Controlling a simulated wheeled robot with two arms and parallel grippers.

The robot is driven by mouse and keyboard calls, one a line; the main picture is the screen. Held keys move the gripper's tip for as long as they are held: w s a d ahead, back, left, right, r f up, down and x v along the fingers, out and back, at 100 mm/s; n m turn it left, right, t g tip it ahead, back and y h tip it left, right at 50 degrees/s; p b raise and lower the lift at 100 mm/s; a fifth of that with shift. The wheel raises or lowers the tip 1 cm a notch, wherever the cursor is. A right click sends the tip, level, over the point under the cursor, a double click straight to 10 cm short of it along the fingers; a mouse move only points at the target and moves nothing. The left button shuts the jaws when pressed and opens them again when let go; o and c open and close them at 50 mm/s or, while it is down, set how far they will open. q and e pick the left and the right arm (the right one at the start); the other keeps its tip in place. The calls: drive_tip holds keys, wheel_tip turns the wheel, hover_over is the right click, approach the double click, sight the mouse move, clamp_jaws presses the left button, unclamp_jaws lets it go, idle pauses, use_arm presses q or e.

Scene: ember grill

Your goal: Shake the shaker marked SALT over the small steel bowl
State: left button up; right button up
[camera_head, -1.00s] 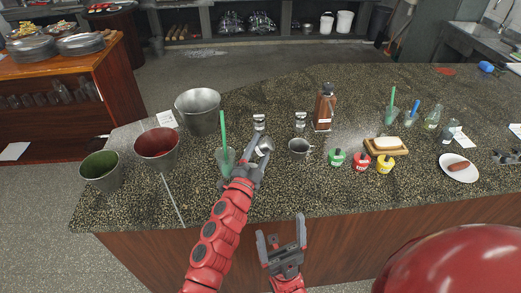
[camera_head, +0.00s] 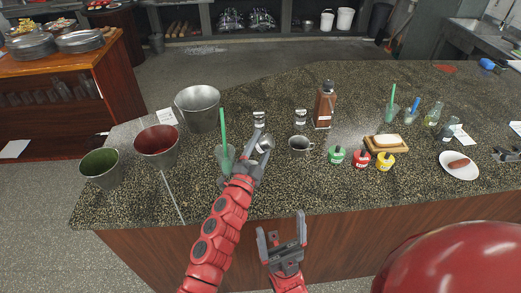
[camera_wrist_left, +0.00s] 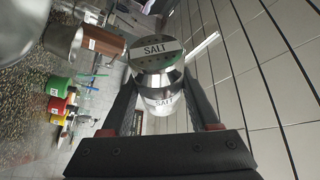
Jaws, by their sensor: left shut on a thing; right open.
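In the left wrist view the shaker (camera_wrist_left: 158,85) shows SALT on both lid and body, between the fingers. A small steel vessel with a side handle (camera_head: 299,145), the likeliest small steel bowl, stands on the counter just right of the held shaker. Its inside is only partly visible. My right gripper (camera_head: 282,232) is open and empty in front of the counter edge.
Two similar shakers (camera_head: 259,118) (camera_head: 300,117) stand behind. A glass with a green straw (camera_head: 224,155) is close left of my left gripper. A brown bottle (camera_head: 324,105) and green, red and yellow jars (camera_head: 361,158) stand right. A large steel bucket (camera_head: 199,108) is back left.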

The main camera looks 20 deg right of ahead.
use_arm(q)
drive_tip(key=shift+a, duration=0.15)
drive_tip(key=shift+w+a+f, duration=0.15)
drive_tip(key=shift+f, duration=0.2)
wheel_tip(320, 180, down, 4)
drive_tip(key=shift+r, duration=0.2)
drive_tip(key=r, duration=0.2)
drive_tip(key=d+r, duration=0.1)
drive_tip(key=r, duration=0.1)
drive_tip(key=shift+s, duration=0.25)
drive_tip(key=shift+w+a+r, duration=0.15)
drive_tip(key=shift+a, duration=0.2)
wheel_tip(320, 180, up, 6)
drive_tip(key=p, duration=0.6)
drive_tip(key=shift+r, duration=0.1)
